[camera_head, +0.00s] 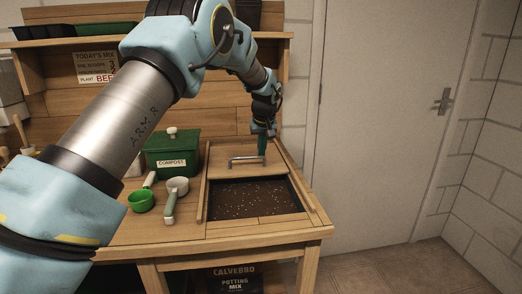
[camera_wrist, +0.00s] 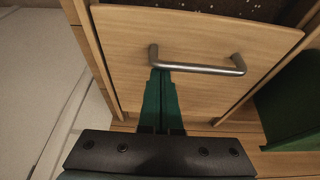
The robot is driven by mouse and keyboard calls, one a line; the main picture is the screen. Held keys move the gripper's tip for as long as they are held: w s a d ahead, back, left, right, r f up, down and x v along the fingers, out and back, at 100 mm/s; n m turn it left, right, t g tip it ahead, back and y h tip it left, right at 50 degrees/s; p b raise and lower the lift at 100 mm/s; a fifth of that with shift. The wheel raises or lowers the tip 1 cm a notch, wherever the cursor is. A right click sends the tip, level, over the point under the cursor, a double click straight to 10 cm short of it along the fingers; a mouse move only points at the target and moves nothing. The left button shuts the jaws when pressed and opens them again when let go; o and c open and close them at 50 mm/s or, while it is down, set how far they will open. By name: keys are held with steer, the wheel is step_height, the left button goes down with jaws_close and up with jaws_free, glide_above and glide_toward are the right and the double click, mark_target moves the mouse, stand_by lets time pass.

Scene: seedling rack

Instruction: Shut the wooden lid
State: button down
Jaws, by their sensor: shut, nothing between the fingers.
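The wooden lid (camera_head: 240,170) is a flat panel over the back part of the soil bin (camera_head: 253,199). The front part of the bin is uncovered and shows dark speckled soil. The lid carries a grey metal bar handle (camera_head: 246,160). In the wrist view the lid (camera_wrist: 190,35) and its handle (camera_wrist: 205,69) fill the middle, with soil at the top edge. My gripper (camera_head: 262,153) has green fingers, shut and empty. Its fingertips (camera_wrist: 162,75) are at the back side of the handle, near one end; I cannot tell whether they touch it.
Wooden rails (camera_head: 305,190) flank the bin. The back panel of the bench (camera_head: 200,123) rises close behind my gripper. The door (camera_head: 385,120) is to the right.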

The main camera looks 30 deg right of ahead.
steer(key=s+a+b, duration=0.3)
steer(key=s+a, duration=0.1)
steer(key=s, duration=0.5)
steer(key=s+a+b, duration=0.4)
steer(key=s, duration=0.5)
steer(key=shift+s+a, duration=0.4)
step_height(320, 180, up, 10)
steer(key=shift+w+p, duration=0.3)
